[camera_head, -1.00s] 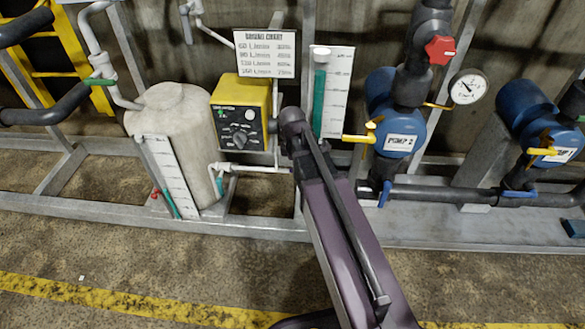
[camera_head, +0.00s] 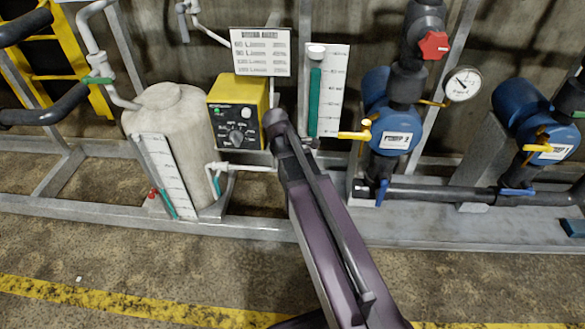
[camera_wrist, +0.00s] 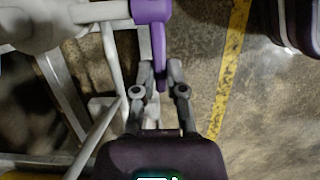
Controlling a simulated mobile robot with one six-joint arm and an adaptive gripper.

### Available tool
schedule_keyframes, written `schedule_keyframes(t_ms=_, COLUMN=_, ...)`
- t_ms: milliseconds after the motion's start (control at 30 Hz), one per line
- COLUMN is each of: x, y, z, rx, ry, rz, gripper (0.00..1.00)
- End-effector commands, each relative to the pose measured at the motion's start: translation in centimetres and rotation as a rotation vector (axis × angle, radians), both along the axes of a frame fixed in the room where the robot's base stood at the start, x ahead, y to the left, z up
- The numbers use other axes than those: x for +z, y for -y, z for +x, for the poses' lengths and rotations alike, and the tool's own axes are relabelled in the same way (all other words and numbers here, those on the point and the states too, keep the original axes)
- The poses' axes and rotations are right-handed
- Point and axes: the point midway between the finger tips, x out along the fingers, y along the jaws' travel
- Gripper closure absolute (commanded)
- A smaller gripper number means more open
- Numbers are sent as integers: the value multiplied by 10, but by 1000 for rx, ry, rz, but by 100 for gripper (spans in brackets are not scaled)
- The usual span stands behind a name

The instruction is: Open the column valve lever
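In the wrist view, a purple valve lever (camera_wrist: 157,45) hangs from a purple valve body (camera_wrist: 151,11) on a white pipe (camera_wrist: 98,12). My gripper (camera_wrist: 160,68) is open, with one finger on each side of the lever's lower end. A gap seems to show beside the lever, but I cannot tell whether a finger touches it. In the head view, the column (camera_head: 315,98) with teal liquid stands before a white scale board (camera_head: 333,85). My arm hides the gripper and the purple lever there.
A yellow control box (camera_head: 237,112) and a pale tank (camera_head: 172,140) stand left of my arm. Pump 2 (camera_head: 396,140), with a yellow lever (camera_head: 355,135), is to the right. A metal frame rail (camera_head: 250,228) runs along the front. The floor before it is clear.

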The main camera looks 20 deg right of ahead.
Motion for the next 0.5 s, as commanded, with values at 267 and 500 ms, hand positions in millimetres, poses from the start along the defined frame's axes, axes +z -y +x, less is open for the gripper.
schedule_keyframes(t_ms=267, x=0, y=2, z=0, rx=-4, ry=1, rz=6, gripper=50)
schedule_keyframes(t_ms=500, x=0, y=2, z=0, rx=-5, ry=0, rz=5, gripper=83)
